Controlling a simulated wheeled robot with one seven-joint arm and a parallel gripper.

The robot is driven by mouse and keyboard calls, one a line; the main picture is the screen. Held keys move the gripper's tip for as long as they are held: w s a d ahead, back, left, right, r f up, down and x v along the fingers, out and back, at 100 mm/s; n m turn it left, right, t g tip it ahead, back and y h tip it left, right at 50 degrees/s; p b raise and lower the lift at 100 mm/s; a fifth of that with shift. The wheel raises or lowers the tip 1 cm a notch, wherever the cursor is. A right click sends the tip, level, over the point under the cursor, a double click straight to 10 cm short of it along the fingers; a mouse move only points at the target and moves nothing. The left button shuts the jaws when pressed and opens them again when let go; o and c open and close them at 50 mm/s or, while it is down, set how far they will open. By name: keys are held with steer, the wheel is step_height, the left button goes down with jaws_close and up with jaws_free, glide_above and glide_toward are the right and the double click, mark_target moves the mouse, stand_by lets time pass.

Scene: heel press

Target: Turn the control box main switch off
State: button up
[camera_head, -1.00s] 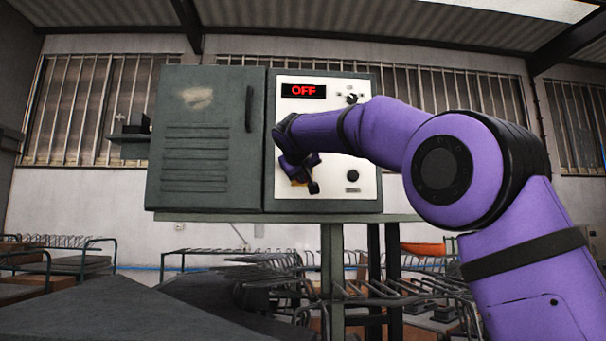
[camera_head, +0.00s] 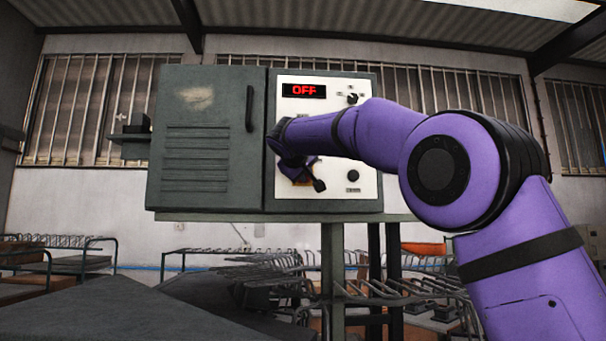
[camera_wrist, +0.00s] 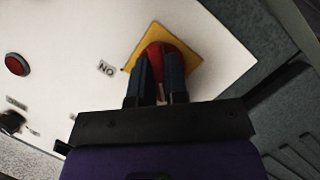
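The control box (camera_head: 360,115) is a grey cabinet with a white front panel. Its display (camera_head: 303,91) reads OFF in red. The main switch (camera_wrist: 158,48) is a red rotary knob on a yellow square plate (camera_wrist: 186,53), which shows partly behind my gripper in the head view (camera_head: 297,175). My gripper (camera_wrist: 160,70) is at this knob, with its two dark fingers apart and on either side of the knob's red part. The fingers hide much of the knob, so I cannot tell whether they press on it. A label (camera_wrist: 106,68) beside the plate appears upside down.
The panel also has a red button (camera_wrist: 17,64) and a black knob (camera_wrist: 12,122). The closed grey cabinet door (camera_head: 205,130) with a vertical handle (camera_head: 249,108) is left of the panel. Metal racks (camera_head: 400,290) stand below the box.

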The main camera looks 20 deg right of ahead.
steer(key=o, duration=0.4)
steer(key=shift+o, duration=0.2)
steer(key=v, duration=1)
steer(key=shift+s, duration=0.35)
steer(key=shift+a+r, duration=0.1)
steer(key=shift+a, duration=0.05)
